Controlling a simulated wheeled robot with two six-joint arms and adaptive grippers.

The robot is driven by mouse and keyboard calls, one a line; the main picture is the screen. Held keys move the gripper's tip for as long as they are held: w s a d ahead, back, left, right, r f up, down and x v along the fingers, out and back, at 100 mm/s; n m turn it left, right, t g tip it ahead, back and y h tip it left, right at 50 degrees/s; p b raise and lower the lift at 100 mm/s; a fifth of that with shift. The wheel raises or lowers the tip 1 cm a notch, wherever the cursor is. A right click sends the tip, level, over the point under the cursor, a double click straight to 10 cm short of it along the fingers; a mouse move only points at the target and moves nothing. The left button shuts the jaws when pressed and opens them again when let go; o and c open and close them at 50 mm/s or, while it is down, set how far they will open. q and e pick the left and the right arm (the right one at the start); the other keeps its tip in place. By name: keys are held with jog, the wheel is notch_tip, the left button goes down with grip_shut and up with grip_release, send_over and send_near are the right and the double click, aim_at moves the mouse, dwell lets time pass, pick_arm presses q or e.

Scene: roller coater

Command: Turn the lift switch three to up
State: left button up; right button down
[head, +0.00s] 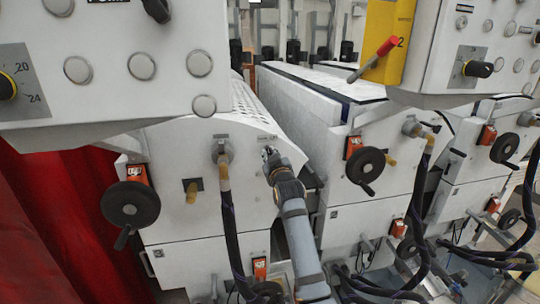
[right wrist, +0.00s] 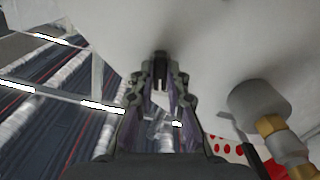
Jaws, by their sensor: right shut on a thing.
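My right gripper (head: 268,153) reaches up to the white front panel (head: 180,160) of the nearest machine unit, at its upper right edge under a small dark label. In the right wrist view, its fingertips (right wrist: 160,68) come together against the white panel. They are closed on a small dark part there, which I take to be the lift switch. The fingers mostly hide it, so I cannot read its position. My left gripper is not in view.
Left of the gripper are a hose fitting (head: 222,152) with a hanging hose and a black handwheel (head: 130,205). The fitting also shows close by in the right wrist view (right wrist: 258,105). Another handwheel (head: 366,166) is to the right. A control box (head: 110,60) overhangs above left.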

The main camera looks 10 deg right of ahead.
jog(key=m, duration=0.4)
jog(key=shift+f+m, duration=0.1)
jog(key=shift+m, duration=0.2)
jog(key=m, duration=0.4)
jog(key=shift+m, duration=0.3)
jog(key=c, duration=1.6)
grip_release()
jog(key=shift+f, duration=0.1)
jog(key=shift+c, duration=0.2)
jog(key=o, duration=0.3)
jog(key=shift+w, duration=0.2)
